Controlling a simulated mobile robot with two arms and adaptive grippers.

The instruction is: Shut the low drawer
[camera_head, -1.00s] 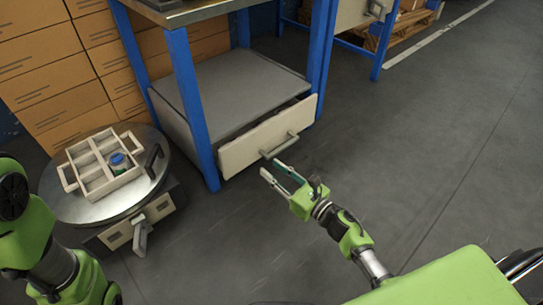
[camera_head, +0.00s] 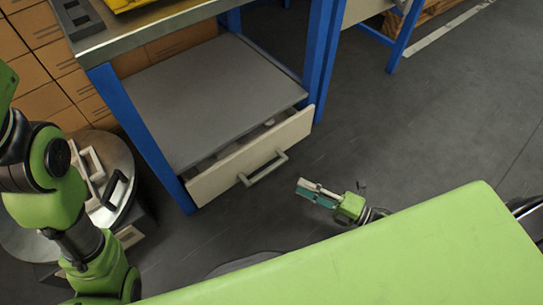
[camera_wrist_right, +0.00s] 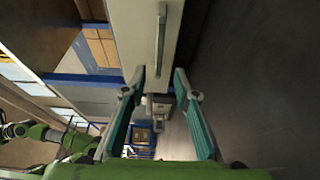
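The low drawer is under the workbench shelf, and its pale front (camera_head: 215,180) stands a little out, with a narrow dark gap behind its top edge. Its grey bar handle (camera_head: 264,169) is on the front. My right gripper (camera_head: 306,191) is low in front of the drawer, to the right of the handle and apart from it. In the right wrist view, my right gripper (camera_wrist_right: 159,72) has its fingers spread with nothing between them. The drawer front (camera_wrist_right: 135,30) and its handle (camera_wrist_right: 161,40) are beyond the fingertips. My left arm shows at the left, but its gripper is not visible.
A blue bench leg (camera_head: 140,135) stands at the drawer's left end. A round metal-topped stand (camera_head: 125,160) with a pale divided tray (camera_head: 88,160) is at the left, partly behind my left arm. Cardboard boxes (camera_head: 40,70) are stacked behind. The floor to the right is open.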

